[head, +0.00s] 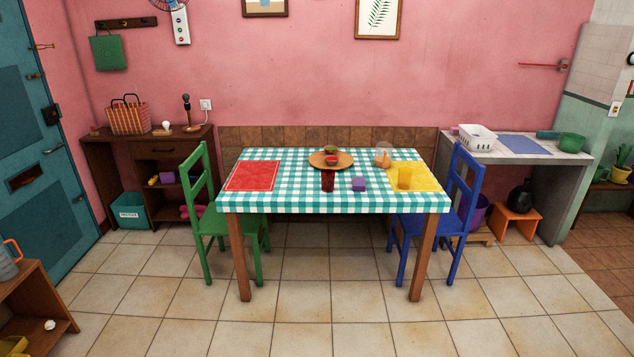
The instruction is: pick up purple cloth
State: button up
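No thing in the head view is plainly a purple cloth. A small purple block-like item (359,184) lies on the checked tablecloth near the table's front edge; it is too small to tell if it is folded cloth. Another small purple item (167,177) sits on the shelf of the brown console at the left. A flat bluish-lilac sheet (524,144) lies on the counter at the right. A tiny purple-pink item (454,130) is at that counter's left end. My gripper is not in view.
The table (300,202) stands mid-room, with a green chair (205,215) at its left and a blue chair (458,205) at its right. A dark red glass (327,181) and yellow cup (404,178) stand near the purple item. The tiled floor in front is clear.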

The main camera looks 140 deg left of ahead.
aim_at(358, 184)
jog(key=u, duration=4.25)
